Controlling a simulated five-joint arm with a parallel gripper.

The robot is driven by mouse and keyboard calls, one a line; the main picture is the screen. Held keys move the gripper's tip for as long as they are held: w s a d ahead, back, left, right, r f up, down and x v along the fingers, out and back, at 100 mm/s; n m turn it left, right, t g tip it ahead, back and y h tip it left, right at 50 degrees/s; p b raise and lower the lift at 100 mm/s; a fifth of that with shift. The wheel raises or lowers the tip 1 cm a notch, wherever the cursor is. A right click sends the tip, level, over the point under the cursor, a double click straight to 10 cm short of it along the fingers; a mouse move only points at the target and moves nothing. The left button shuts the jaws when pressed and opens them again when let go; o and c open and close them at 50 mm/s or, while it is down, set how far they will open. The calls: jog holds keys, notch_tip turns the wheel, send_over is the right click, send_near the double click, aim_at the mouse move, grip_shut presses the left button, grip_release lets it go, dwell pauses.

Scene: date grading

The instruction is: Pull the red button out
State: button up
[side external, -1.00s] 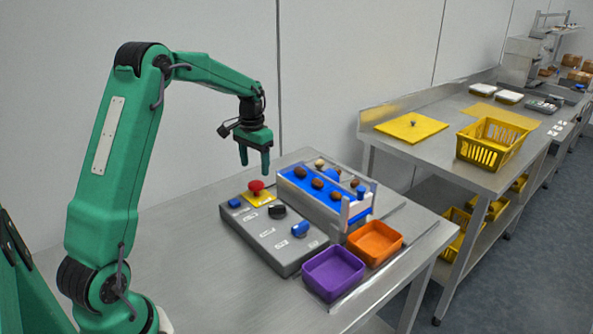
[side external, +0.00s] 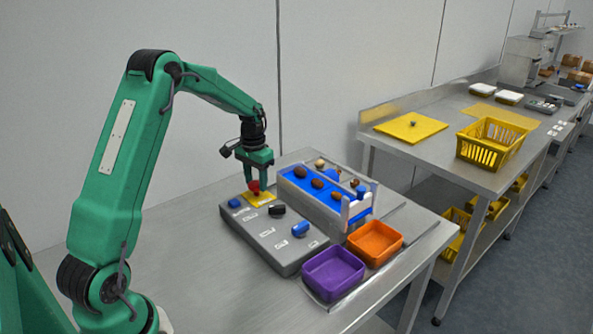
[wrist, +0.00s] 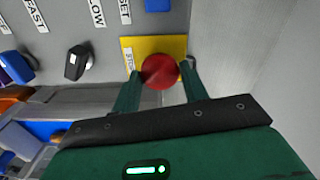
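The red button (side external: 253,187) is a round mushroom head on a yellow plate (side external: 264,201) at the far end of a grey control box (side external: 262,233). My gripper (side external: 256,188) is down at the button, with one finger on each side of it. In the wrist view the red button (wrist: 159,72) lies between the two green fingertips (wrist: 161,68). The fingers look apart, with a narrow gap at the right finger; contact at the left finger is unclear. The button's stem is hidden under its head.
The box also carries a black knob (side external: 277,211) and blue controls (side external: 300,229). A small conveyor (side external: 316,205) with dates stands close to the right of my gripper. Purple (side external: 333,284) and orange (side external: 374,252) trays sit in front. The table left of the box is clear.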

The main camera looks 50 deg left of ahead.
aim_at(256, 182)
jog(key=c, duration=0.7)
jog(key=shift+r, duration=0.75)
jog(key=o, duration=1.4)
jog(key=shift+f, duration=0.1)
notch_tip(256, 182, up, 8)
jog(key=shift+f, duration=0.1)
